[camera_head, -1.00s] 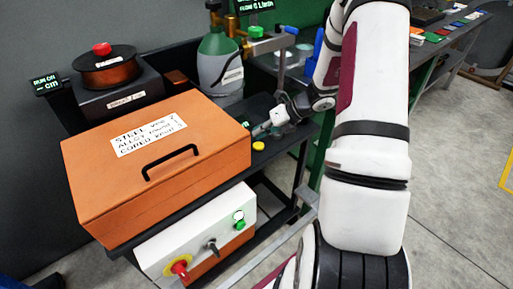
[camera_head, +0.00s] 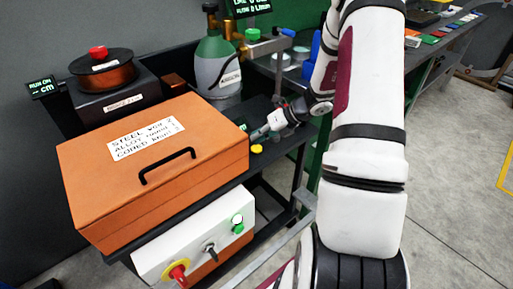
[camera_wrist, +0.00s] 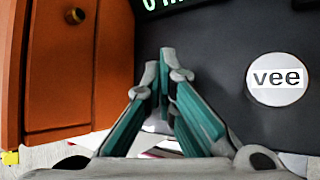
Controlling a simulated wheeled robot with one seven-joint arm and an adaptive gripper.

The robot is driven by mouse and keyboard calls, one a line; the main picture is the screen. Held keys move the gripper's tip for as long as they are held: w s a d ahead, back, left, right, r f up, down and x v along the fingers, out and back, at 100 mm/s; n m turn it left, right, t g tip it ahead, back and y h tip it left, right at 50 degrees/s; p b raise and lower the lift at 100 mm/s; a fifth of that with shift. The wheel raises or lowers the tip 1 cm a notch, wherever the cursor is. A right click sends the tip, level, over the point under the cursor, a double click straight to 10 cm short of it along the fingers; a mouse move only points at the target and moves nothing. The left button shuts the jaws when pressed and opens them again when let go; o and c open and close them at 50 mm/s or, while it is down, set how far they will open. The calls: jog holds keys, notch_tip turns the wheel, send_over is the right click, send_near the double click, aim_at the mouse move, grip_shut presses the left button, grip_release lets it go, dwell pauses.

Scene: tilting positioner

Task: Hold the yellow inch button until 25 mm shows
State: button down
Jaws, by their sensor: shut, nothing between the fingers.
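A small yellow button (camera_head: 257,149) sits at the front edge of the dark bench, just right of the orange box. A bit of yellow (camera_wrist: 10,158) shows at the lower left of the wrist view, perhaps the same button. My gripper (camera_head: 258,135) is shut and empty, its tips close behind the button in the head view; I cannot tell the exact gap. In the wrist view my gripper's fingertips (camera_wrist: 166,58) meet over the dark surface. A small display (camera_head: 42,87) at the left reads "RUN ON -- cm"; no 25 shows on it.
The orange box (camera_head: 150,165) with a black handle fills the left. Below it a white panel (camera_head: 190,245) has a red knob, a switch and a green button. A grey-green bottle (camera_head: 220,65) stands behind. A white "vee" disc (camera_wrist: 277,79) lies right of my fingers.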

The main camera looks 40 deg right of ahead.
aim_at(258, 146)
jog(key=shift+f, duration=0.15)
dwell(0.5)
jog(key=shift+f, duration=0.3)
jog(key=shift+f+b, duration=0.45)
jog(key=shift+b, duration=0.05)
dwell(0.6)
jog(key=shift+r, duration=0.15)
dwell(2.9)
jog(key=shift+r+p, duration=0.7)
jog(key=shift+r, duration=0.05)
jog(key=shift+r+p, duration=1.85)
jog(key=shift+r, duration=0.7)
